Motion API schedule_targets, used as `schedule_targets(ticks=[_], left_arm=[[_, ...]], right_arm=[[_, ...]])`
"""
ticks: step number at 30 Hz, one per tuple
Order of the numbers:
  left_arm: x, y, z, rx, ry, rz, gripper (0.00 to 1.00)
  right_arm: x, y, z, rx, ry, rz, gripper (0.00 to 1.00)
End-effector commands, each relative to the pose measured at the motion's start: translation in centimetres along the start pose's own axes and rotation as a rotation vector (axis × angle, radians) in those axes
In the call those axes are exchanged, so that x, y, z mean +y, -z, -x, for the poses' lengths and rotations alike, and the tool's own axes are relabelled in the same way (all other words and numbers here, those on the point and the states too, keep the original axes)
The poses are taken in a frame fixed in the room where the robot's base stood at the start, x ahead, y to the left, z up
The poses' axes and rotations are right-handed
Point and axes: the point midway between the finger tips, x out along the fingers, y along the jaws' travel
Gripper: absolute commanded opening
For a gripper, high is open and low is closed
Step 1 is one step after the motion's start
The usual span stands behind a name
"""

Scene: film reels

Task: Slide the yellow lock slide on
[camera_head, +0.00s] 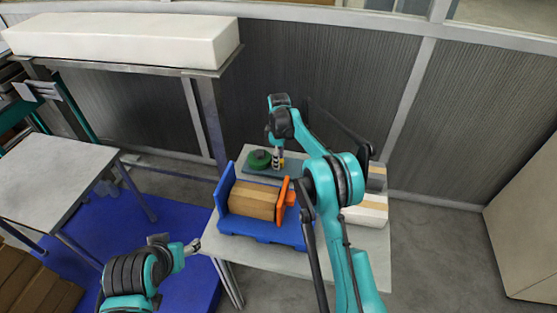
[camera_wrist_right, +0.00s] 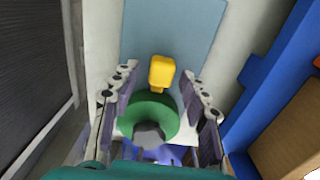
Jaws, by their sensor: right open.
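The yellow lock slide (camera_wrist_right: 161,74) is a small block on a narrower stem, at the far edge of the green reel (camera_wrist_right: 127,126) in the right wrist view. In the head view, a bit of the yellow lock slide (camera_head: 281,163) shows under my right gripper (camera_head: 278,157). My right gripper (camera_wrist_right: 158,80) is open, with its fingers on either side of the yellow slide and reel. I cannot tell whether the fingers touch the slide. The green reel (camera_head: 257,158) also shows in the head view. My left gripper (camera_head: 192,246) is low at the left, away from the worktable, its jaws unclear.
A blue-grey plate (camera_wrist_right: 180,27) lies under the slide. A white box (camera_head: 367,214) is at right, partly behind my right arm. The worktable (camera_head: 270,257) has bare front space.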

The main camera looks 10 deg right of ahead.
Motion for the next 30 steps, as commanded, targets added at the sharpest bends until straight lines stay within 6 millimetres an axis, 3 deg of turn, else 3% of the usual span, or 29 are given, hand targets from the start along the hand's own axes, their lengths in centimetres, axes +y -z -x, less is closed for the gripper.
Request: schedule_targets(ticks=[15,21,30], left_arm=[[0.0,0.0,0.0,0.0,0.0,0.0,0.58],[0.0,0.0,0.0,0.0,0.0,0.0,0.58],[0.0,0.0,0.0,0.0,0.0,0.0,0.58]], right_arm=[[0.0,0.1,9.9,0.001,0.0,0.001,0.45],[0.0,0.1,11.3,0.001,0.0,0.001,0.45],[0.0,0.1,11.3,0.001,0.0,0.001,0.45]])
